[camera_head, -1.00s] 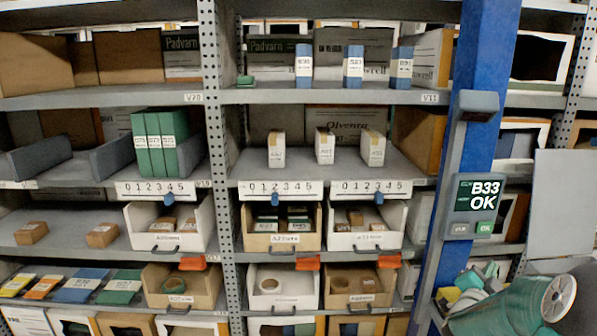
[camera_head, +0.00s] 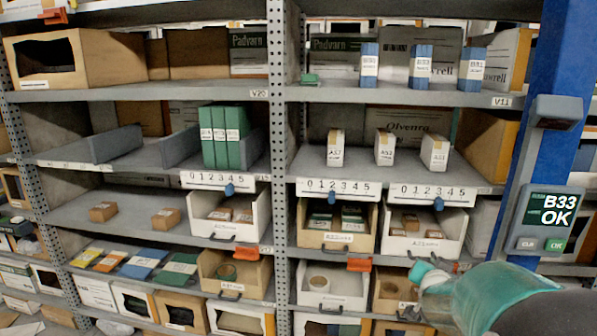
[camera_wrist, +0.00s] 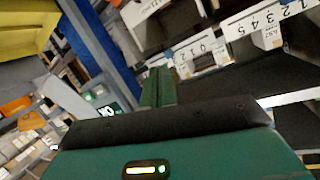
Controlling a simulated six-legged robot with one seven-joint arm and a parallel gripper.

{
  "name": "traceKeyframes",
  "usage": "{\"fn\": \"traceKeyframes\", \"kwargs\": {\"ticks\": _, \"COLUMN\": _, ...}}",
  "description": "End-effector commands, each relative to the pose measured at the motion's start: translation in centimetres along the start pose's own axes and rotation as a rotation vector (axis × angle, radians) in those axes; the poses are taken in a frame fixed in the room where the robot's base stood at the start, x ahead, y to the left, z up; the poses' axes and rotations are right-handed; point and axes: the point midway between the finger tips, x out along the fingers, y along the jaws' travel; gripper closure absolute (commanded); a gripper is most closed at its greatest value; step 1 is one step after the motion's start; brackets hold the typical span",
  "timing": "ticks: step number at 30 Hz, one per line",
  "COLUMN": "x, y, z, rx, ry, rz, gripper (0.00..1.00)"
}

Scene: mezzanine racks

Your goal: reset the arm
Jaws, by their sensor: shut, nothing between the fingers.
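My arm reaches in from the lower right of the head view, teal with a dark grey section. My gripper (camera_head: 424,272) is at its far end, in front of the lower bins of the middle rack. In the wrist view my gripper's green fingers (camera_wrist: 158,88) lie together with nothing between them. The fingers point toward the rack and the blue post. I cannot tell the exact gap between the gripper and the bins.
A blue post (camera_head: 556,110) with a display (camera_head: 546,212) reading "B33 OK" stands at right. Racks hold green binders (camera_head: 224,137), small boxes (camera_head: 435,151), and white bins (camera_head: 325,287). A tan bin (camera_head: 388,291) is partly hidden behind my arm.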

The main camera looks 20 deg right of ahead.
Motion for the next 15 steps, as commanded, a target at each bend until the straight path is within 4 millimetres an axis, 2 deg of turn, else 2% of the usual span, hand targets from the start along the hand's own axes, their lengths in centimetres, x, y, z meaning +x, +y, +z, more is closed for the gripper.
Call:
{"fn": "traceKeyframes", "kwargs": {"ticks": 1, "x": -1.5, "y": -2.7, "z": 0.6, "rx": -0.047, "ry": -0.046, "rz": -0.034, "gripper": 1.00}}
{"fn": "traceKeyframes", "kwargs": {"ticks": 6, "x": -6.8, "y": -8.6, "z": 3.3, "rx": -0.188, "ry": -0.215, "rz": -0.114, "gripper": 1.00}}
{"fn": "traceKeyframes", "kwargs": {"ticks": 10, "x": -11.6, "y": -11.9, "z": 5.3, "rx": -0.292, "ry": -0.335, "rz": -0.173, "gripper": 1.00}}
{"fn": "traceKeyframes", "kwargs": {"ticks": 15, "x": -18.6, "y": -14.3, "z": 7.8, "rx": -0.424, "ry": -0.485, "rz": -0.253, "gripper": 1.00}}
